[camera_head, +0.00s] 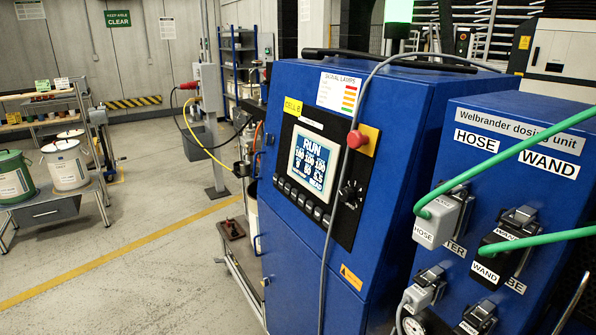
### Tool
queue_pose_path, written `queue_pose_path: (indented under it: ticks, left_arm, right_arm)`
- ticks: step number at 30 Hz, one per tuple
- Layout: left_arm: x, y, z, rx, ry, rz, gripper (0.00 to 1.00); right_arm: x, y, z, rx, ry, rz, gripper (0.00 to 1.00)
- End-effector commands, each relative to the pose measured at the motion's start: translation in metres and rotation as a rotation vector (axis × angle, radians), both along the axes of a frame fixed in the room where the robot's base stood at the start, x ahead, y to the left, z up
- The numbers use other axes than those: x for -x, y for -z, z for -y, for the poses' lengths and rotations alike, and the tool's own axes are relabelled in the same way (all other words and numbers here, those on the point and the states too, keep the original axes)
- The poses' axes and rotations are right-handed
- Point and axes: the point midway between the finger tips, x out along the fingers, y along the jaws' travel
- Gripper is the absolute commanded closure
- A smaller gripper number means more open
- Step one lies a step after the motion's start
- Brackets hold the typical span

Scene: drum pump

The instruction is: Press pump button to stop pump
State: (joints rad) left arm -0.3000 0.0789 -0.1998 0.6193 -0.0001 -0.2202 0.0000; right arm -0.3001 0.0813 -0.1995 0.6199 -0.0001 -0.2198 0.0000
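A blue control cabinet (380,110) stands at the centre. Its tilted black panel holds a lit screen (313,163) that reads RUN with several numbers. A row of small dark buttons (302,201) runs below the screen; their labels are too small to read. A red mushroom button (357,139) sits on a yellow plate right of the screen. A dark rotary switch (350,193) is below it. A lamp (398,11) behind the cabinet glows green. Neither of my grippers is in view.
A blue Welbrander dosing unit (520,150) stands at right, with HOSE and WAND connectors and green hoses (510,160) reaching across. A grey cable hangs down the cabinet front. Green (14,175) and white (65,165) drums stand at left. The floor between (150,240) is clear.

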Motion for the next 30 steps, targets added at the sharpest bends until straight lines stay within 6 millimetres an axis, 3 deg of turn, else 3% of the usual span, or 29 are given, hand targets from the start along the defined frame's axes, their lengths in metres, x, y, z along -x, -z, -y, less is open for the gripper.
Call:
queue_pose_path:
  ticks: [2,12,30]
  left_arm:
    - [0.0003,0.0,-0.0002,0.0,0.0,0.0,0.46]
    - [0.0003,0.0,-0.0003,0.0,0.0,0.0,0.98]
    - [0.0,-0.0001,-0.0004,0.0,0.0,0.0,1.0]
  right_arm:
    - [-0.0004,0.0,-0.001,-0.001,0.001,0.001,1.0]
    - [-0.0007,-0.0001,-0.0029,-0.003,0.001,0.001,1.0]
    - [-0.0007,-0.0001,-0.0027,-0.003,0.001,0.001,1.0]
